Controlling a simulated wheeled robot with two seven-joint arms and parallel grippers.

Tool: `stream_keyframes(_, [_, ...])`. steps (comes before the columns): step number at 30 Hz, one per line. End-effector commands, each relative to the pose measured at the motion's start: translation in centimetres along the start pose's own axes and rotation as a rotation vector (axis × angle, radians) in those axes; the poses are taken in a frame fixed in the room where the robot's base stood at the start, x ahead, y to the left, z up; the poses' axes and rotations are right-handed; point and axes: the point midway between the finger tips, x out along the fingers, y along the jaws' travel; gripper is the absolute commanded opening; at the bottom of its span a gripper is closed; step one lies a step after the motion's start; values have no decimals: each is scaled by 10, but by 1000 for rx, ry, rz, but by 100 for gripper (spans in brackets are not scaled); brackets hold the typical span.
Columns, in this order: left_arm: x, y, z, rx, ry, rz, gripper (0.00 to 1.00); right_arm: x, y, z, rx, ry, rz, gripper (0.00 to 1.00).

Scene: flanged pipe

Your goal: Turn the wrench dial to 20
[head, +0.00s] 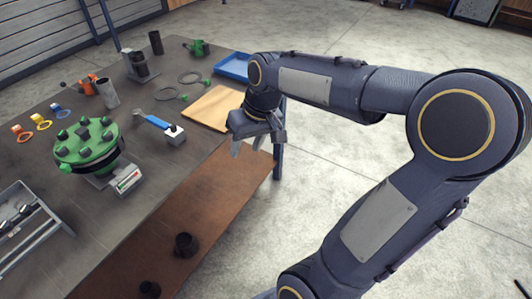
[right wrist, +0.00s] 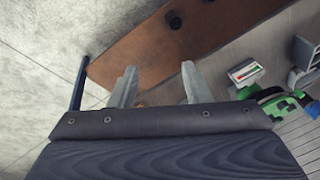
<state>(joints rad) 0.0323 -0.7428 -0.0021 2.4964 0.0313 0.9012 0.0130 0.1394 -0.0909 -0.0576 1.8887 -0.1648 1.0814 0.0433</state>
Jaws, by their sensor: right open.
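A wrench-like tool with a blue handle (head: 150,119) lies on the grey table. Its right end meets a small white block with a black knob (head: 175,134); I cannot read any dial marks or number. A small box with a red-and-white face (head: 127,180) stands in front of the green flange; it also shows in the right wrist view (right wrist: 244,72). My right gripper (head: 248,147) is open and empty, right of the wrench and apart from it, above the table's right end. Its two fingers show spread in the right wrist view (right wrist: 159,78). My left gripper is not in view.
A green flange with several dark bolts (head: 88,142) stands on the table. A tan board (head: 208,108) and a blue tray (head: 234,66) lie near the right end. A grey rack (head: 35,232) is at the left. The brown front strip (head: 200,205) holds two black fittings.

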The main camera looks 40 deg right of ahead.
Motion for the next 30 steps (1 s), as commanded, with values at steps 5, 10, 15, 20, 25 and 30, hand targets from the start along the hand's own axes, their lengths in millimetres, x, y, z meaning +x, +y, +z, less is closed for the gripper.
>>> stream_keyframes(5, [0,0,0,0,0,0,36,-1,-3,5,-3,7,-8,43])
stream_keyframes(10, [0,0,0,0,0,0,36,-1,-3,6,-4,9,-10,43])
stream_keyframes(15, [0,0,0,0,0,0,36,-1,-3,6,-4,9,-9,43])
stream_keyframes(20, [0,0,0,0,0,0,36,-1,-3,6,-4,9,-9,43])
stream_keyframes(25, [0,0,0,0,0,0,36,-2,-5,9,-5,13,-13,43])
stream_keyframes(30, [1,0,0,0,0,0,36,-12,-25,50,-26,73,-72,43])
